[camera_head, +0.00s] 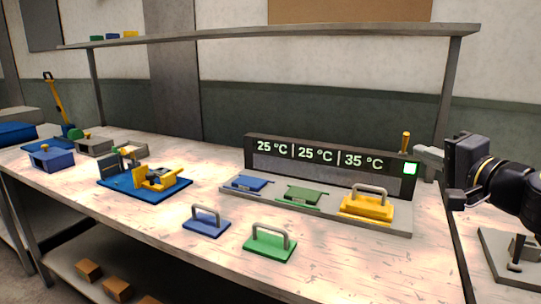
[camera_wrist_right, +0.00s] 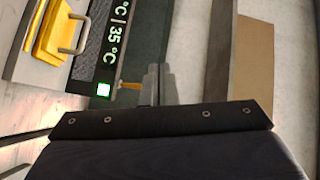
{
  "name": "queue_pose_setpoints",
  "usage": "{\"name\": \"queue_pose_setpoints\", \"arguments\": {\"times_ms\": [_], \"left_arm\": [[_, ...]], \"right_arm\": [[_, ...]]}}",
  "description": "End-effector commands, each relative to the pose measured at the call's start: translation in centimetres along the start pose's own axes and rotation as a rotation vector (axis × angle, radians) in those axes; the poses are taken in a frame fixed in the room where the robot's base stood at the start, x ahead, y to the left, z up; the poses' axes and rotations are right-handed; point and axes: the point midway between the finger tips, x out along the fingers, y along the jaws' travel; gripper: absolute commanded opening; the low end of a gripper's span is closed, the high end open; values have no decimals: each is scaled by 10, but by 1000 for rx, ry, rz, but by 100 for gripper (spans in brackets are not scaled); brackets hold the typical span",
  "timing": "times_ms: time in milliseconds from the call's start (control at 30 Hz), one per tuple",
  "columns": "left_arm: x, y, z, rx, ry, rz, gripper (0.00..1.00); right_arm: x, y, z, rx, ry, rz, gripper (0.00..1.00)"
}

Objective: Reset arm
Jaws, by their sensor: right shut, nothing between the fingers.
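My right gripper (camera_head: 428,160) comes in from the right in the head view, at the right end of the heater station. Its fingers are shut and empty, close to a small yellow-topped lever (camera_head: 406,142) on top of the station. In the right wrist view the fingers (camera_wrist_right: 158,85) show beside the lever (camera_wrist_right: 130,86); I cannot tell whether they touch it. The station's display (camera_head: 320,155) reads 25 °C, 25 °C and 35 °C, and a green light (camera_head: 410,169) is lit at its right end. My left gripper is not in view.
A yellow handled die (camera_head: 366,208) sits on the station's right place, with blue (camera_head: 249,184) and green (camera_head: 303,195) plates beside it. Blue (camera_head: 206,225) and green (camera_head: 270,244) handled dies lie in front. A blue-based press fixture (camera_head: 145,184) stands left. A shelf (camera_head: 270,36) spans above.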

Motion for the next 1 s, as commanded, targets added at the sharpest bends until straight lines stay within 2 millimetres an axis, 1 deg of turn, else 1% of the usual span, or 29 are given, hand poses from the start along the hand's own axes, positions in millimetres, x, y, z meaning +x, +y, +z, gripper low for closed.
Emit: {"name": "queue_pose_setpoints", "arguments": {"times_ms": [33,167,267,367,400,467,500,600,700,800,967,1000], "left_arm": [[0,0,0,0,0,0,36],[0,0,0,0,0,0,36],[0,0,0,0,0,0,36],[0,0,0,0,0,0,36],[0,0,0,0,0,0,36],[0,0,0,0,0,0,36],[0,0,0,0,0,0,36],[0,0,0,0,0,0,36],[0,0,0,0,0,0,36],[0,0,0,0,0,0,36],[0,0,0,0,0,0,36],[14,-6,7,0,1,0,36]], "right_arm": [[-5,6,13,-27,-26,22,0],[-22,30,49,-114,-104,96,0],[-40,55,81,-193,-180,167,0],[-67,91,120,-290,-278,257,0],[-81,108,138,-335,-325,299,0],[-103,135,161,-399,-391,359,0],[-116,151,173,-437,-431,396,0],[-144,186,199,-515,-515,472,0],[-169,216,218,-581,-586,535,0],[-192,242,234,-639,-648,589,0],[-225,280,254,-724,-736,666,0],[-223,295,257,-717,-732,667,0]]}}
